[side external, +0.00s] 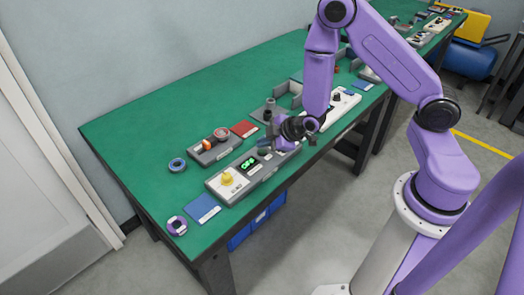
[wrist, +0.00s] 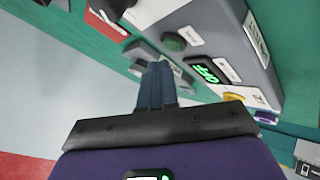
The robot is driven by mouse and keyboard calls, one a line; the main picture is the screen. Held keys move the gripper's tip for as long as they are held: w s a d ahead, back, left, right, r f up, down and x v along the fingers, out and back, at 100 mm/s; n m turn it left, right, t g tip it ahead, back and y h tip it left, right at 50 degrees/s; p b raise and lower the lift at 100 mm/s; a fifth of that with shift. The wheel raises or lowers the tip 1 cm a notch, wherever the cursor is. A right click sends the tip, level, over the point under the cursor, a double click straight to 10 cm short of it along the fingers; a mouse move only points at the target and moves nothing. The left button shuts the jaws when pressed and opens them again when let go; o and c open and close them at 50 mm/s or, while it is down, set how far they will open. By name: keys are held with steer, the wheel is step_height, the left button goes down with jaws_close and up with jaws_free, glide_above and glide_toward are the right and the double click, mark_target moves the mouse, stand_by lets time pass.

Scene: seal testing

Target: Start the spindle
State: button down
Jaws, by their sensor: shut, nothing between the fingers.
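The grey control box (side external: 240,190) stands near the front edge of the green table, with a yellow knob (side external: 227,178) at its left end and a lit green display (side external: 249,164). In the wrist view the display (wrist: 209,72) appears to read OFF, and a round dark green button (wrist: 174,42) sits on the panel beside it. The yellow knob (wrist: 233,97) is partly in view there. My gripper (side external: 266,146) is over the right part of the box, hiding it. In the wrist view my shut, empty fingers (wrist: 158,72) end close to the button; I cannot tell whether they touch anything.
A second box with orange and red controls (side external: 214,146) stands behind. A blue tape roll (side external: 177,164), a blue card (side external: 203,209), a purple-and-white roll (side external: 177,225) and a red card (side external: 244,129) lie around. A white-topped box (side external: 342,105) stands to the right.

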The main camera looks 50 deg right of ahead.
mark_target(264, 152)
steer(key=shift+f, duration=0.1)
steer(key=shift+f, duration=0.3)
steer(key=shift+f, duration=0.35)
stand_by(0.7)
steer(key=shift+r, duration=0.8)
steer(key=shift+r, duration=2.5)
